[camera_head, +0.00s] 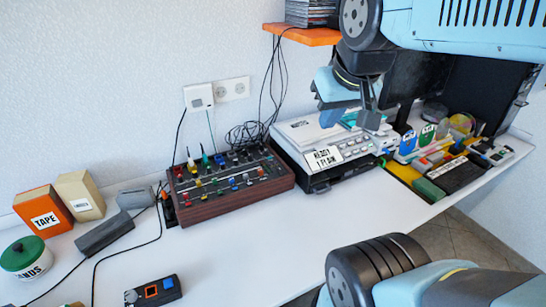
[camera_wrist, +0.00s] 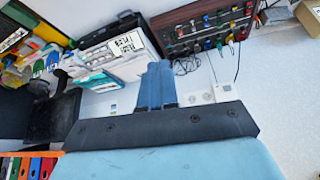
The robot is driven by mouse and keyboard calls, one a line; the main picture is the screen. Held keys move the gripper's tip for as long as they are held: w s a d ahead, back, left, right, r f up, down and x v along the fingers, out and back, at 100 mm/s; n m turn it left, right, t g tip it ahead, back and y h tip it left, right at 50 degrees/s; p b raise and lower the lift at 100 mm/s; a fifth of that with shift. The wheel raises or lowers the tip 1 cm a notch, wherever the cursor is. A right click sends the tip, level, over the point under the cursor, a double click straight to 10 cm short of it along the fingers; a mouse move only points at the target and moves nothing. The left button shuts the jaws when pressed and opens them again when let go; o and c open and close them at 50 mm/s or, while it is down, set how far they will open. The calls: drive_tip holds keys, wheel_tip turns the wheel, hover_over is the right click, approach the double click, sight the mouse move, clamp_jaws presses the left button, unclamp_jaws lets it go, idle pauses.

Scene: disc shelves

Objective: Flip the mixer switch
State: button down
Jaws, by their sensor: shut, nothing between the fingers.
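The mixer (camera_head: 232,201) is a wood-sided box on the white desk against the wall, its top covered with coloured knobs and plugs. It also shows in the wrist view (camera_wrist: 187,30), at the upper right and turned over. Which part is its switch is too small to tell. My gripper (camera_head: 369,118) is shut and empty, raised above the grey device to the right of the mixer and apart from the mixer. Its closed blue fingers show in the wrist view (camera_wrist: 155,84).
The grey device (camera_head: 300,131) with a paper label stands right of the mixer. A monitor (camera_head: 420,78) and cluttered tray lie farther right. An orange shelf (camera_head: 300,35) is above. Boxes, a green-lidded jar (camera_head: 24,255) and cables lie left. The desk front is mostly clear.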

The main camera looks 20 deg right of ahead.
drive_tip(key=w+f+n+g+h, duration=0.1)
drive_tip(key=w+f+n, duration=0.1)
drive_tip(key=w+n, duration=0.35)
drive_tip(key=n+g+y, duration=0.1)
drive_tip(key=n+g, duration=0.2)
drive_tip(key=n, duration=1.2)
hover_over(280, 169)
drive_tip(key=s, duration=0.2)
wheel_tip(280, 169, down, 18)
drive_tip(key=f, duration=0.4)
drive_tip(key=w+f, duration=0.1)
drive_tip(key=f, duration=0.8)
drive_tip(key=shift+w+f, duration=0.15)
drive_tip(key=shift+w, duration=0.25)
drive_tip(key=shift+d, duration=0.1)
